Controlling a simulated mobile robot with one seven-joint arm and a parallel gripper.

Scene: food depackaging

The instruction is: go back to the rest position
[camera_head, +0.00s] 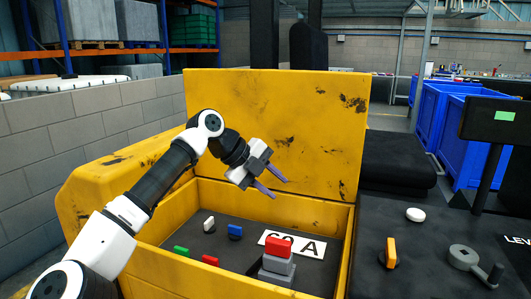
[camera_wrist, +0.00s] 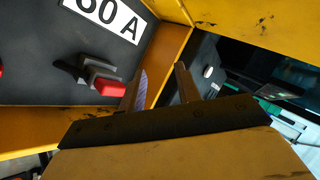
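My gripper (camera_head: 279,188) hangs in the air over the yellow bin (camera_head: 176,262), in front of its raised yellow back panel. Its two purple-grey fingers point down and to the right in the head view. In the wrist view, my gripper (camera_wrist: 161,78) has its fingers apart with nothing between them. The arm reaches in from the lower left, bent at the elbow. No contact between the fingers and anything else shows.
A red-topped grey block (camera_head: 278,262), a white lettered plate (camera_head: 292,245) and several small coloured switches lie on the bin's dark floor. To the right, a dark panel carries an orange switch (camera_head: 390,252), a white button (camera_head: 415,214) and a grey crank (camera_head: 466,257). Blue crates (camera_head: 465,135) stand behind.

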